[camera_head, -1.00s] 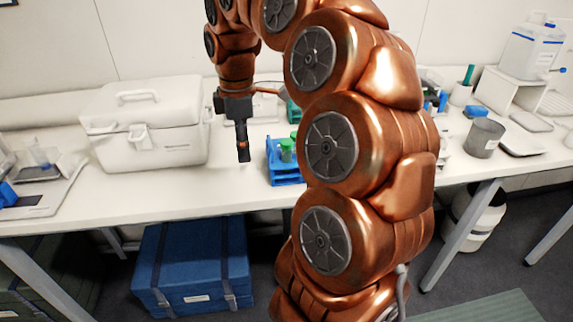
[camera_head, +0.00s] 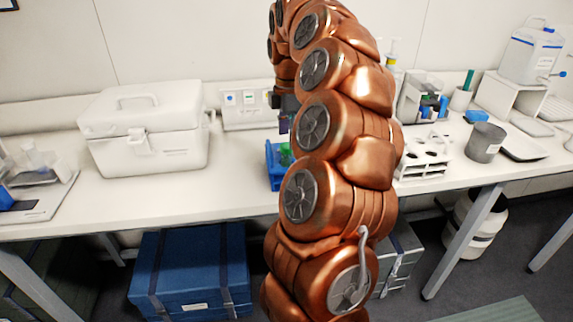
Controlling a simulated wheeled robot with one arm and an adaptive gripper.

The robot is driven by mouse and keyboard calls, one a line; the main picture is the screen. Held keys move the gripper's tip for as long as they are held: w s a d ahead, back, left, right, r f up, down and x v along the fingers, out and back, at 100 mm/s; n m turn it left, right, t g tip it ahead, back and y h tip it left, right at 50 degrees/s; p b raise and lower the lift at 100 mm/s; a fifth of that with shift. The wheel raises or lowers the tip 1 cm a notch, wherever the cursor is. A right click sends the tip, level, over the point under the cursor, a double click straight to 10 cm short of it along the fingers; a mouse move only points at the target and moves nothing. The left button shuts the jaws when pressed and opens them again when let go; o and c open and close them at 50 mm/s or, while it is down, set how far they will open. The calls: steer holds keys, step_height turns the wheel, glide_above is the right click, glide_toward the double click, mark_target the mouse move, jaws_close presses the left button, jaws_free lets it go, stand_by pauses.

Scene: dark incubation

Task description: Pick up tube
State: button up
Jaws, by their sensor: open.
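A green-capped tube (camera_head: 285,153) stands in a small blue rack (camera_head: 273,178) on the bench, just left of my arm. My arm hides the right part of the rack, so I cannot tell what else it holds. My gripper (camera_head: 284,124) shows only as a dark part at the left edge of my arm, above the blue rack and the green cap. It is open, and its fingers are mostly hidden behind my arm. I see nothing held in it.
A white cooler box (camera_head: 145,135) stands on the bench to the left. A white panel box (camera_head: 248,110) is behind the rack. A white rack with holes (camera_head: 424,160) and a grey beaker (camera_head: 485,142) are on the right. Bare bench (camera_head: 235,185) lies left of the blue rack.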

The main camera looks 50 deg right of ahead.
mark_target(286, 146)
steer(key=shift+w+a+f+p, duration=0.1)
steer(key=shift+f+p, duration=0.1)
steer(key=shift+f, duration=0.65)
steer(key=shift+w+f+p, duration=0.1)
steer(key=shift+f+p, duration=0.05)
steer(key=shift+f, duration=0.75)
steer(key=shift+w+a+f+p, duration=0.1)
steer(key=shift+f+p, duration=0.1)
steer(key=shift+f, duration=0.65)
jaws_close()
steer(key=shift+d, duration=0.1)
